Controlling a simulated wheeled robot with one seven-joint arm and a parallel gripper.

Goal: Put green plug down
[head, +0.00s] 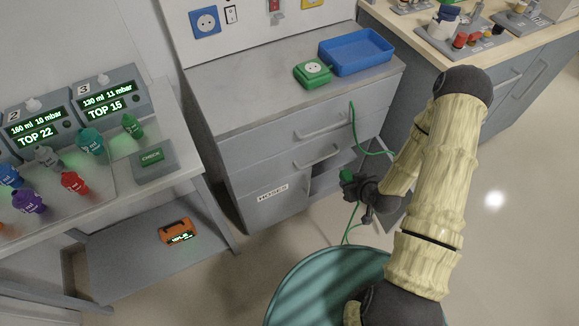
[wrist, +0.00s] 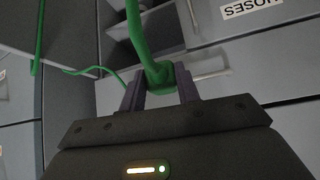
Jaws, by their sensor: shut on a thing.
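My gripper (head: 359,185) is shut on the green plug (head: 347,176) in the head view, in front of the grey cabinet and below its top. The plug (wrist: 160,76) also shows in the wrist view, between the two dark fingers (wrist: 160,92). A green cable (head: 370,149) runs from the cabinet top edge down towards my gripper, and more of it hangs below. The green socket box (head: 313,71) sits on the cabinet top, left of the blue tray. The plug's prongs are hidden.
The grey cabinet (head: 240,110) has drawers, one lower compartment open, and a HOSES label. A blue tray (head: 356,52) stands on top; the front of the top is clear.

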